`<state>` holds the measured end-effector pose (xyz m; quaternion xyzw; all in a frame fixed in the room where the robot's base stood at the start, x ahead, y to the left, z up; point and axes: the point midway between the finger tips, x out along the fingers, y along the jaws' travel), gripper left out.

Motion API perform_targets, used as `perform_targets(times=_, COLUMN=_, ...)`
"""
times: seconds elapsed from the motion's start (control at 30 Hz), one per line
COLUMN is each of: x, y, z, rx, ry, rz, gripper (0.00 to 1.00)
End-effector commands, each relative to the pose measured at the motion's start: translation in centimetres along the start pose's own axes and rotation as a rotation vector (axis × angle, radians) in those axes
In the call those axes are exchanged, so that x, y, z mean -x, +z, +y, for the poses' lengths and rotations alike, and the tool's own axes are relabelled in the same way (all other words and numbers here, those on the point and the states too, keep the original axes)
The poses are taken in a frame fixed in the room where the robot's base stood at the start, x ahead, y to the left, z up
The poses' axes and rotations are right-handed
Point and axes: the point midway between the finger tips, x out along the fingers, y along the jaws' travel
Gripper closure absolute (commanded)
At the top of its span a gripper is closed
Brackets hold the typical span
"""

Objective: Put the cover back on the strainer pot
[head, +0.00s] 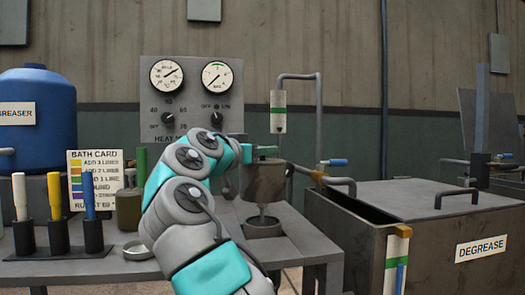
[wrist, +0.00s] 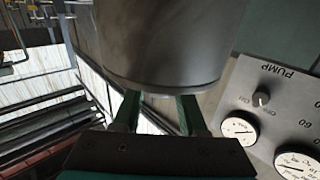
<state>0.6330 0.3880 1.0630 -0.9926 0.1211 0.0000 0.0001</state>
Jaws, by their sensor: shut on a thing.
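My gripper (head: 257,150), with teal fingers, reaches in from the left at the top of the pot. It is shut on what looks like the cover's knob. In the wrist view my gripper (wrist: 160,108) has a finger on each side of a small pale piece, against the rim of the large grey cylinder of the pot (wrist: 160,45).
The degrease tank (head: 430,240) stands close on the right, with pipes and a blue-handled valve (head: 335,162) near the pot. The gauge panel (head: 190,95) is behind.

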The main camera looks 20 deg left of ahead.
Motion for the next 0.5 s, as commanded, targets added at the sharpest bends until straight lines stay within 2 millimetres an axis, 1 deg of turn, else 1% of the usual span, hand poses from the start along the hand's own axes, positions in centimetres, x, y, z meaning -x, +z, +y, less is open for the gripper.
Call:
perform_targets(times=0.2, x=0.05, y=0.06, z=0.01, rx=-0.001, ry=0.000, rz=0.002, gripper=1.00)
perform_targets(times=0.5, x=0.05, y=0.76, z=0.00, rx=-0.001, ry=0.000, rz=0.002, gripper=1.00)
